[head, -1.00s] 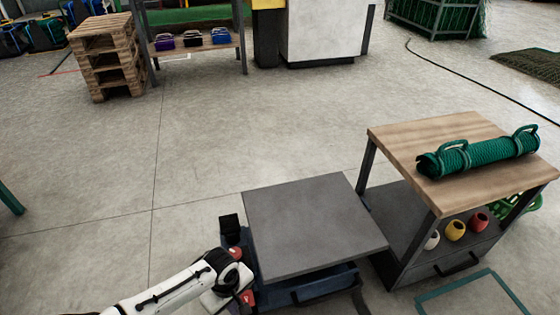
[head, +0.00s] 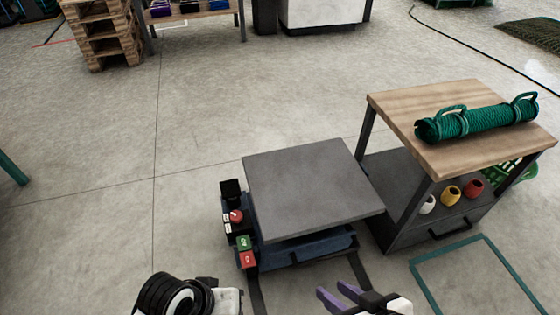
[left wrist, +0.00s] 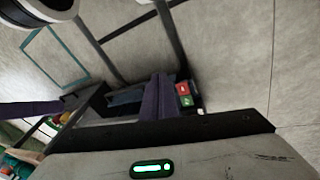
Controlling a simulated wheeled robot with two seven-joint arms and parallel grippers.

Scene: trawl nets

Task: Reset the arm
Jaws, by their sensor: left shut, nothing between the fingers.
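My right gripper (head: 337,289) shows at the bottom of the head view, its two purple fingers apart and empty. It is over the floor, in front of the grey lift platform (head: 312,185). My left arm comes in at the bottom left, with a black wrist joint and white link; its gripper is out of the head view. In the left wrist view my left gripper (left wrist: 158,100) has its purple fingers together with nothing between them. Behind them are red and green buttons (left wrist: 184,94). Another purple piece at the left edge there cannot be told for certain.
A control panel (head: 236,230) sits at the platform's left side. A wooden-topped cart (head: 410,105) at right bears a rolled green net (head: 477,122); several small pots stand on its lower shelf. A teal floor frame (head: 425,290) lies in front. Open floor spreads at left.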

